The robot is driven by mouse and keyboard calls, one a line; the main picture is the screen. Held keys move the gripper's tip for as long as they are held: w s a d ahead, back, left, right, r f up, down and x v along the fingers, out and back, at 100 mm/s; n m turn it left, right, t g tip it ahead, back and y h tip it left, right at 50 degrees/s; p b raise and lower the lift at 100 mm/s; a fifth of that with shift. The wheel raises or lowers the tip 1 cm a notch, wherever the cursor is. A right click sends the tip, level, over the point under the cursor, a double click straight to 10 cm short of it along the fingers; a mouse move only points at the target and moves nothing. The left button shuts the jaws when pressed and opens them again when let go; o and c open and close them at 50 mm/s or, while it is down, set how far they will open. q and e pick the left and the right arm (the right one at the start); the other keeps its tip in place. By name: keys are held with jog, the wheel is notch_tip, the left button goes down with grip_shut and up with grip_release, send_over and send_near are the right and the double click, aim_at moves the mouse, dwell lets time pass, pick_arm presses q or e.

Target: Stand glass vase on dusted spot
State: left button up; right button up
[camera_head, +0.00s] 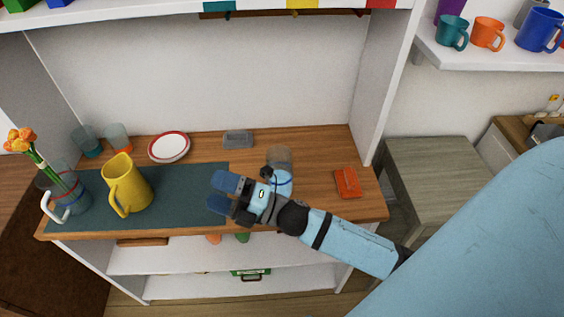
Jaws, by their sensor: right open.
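A clear glass vase (72,194) with orange flowers (20,140) stands at the left end of the wooden counter, by the dark mat (185,208). A white curved handle shows at its front. Another clear glass vessel (279,155) stands behind my right gripper, its lower part hidden; I cannot tell whether it is a vase. My right gripper (222,194) is open and empty, its blue fingers pointing left over the mat's right end. A red-orange folded cloth (347,183) lies on the bare counter at right. I cannot make out a dusted spot. My left gripper is out of view.
A yellow pitcher (127,184) stands on the mat near the vase. White side panels and an upper shelf enclose the counter. Mat space between pitcher and gripper is clear.

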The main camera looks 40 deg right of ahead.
jog(key=s+d+f+m+g+h, duration=0.2)
jog(key=s+f+m+h, duration=0.4)
jog(key=f+m, duration=0.5)
jog(key=s+d+f+m+g+h, duration=0.2)
jog(key=s+d+f+m+h, duration=0.2)
jog(key=f+m, duration=0.7)
jog(key=s+m+h, duration=0.2)
jog(key=s, duration=0.1)
jog(key=shift+f+m+g, duration=0.3)
jog(key=shift+f+g, duration=0.1)
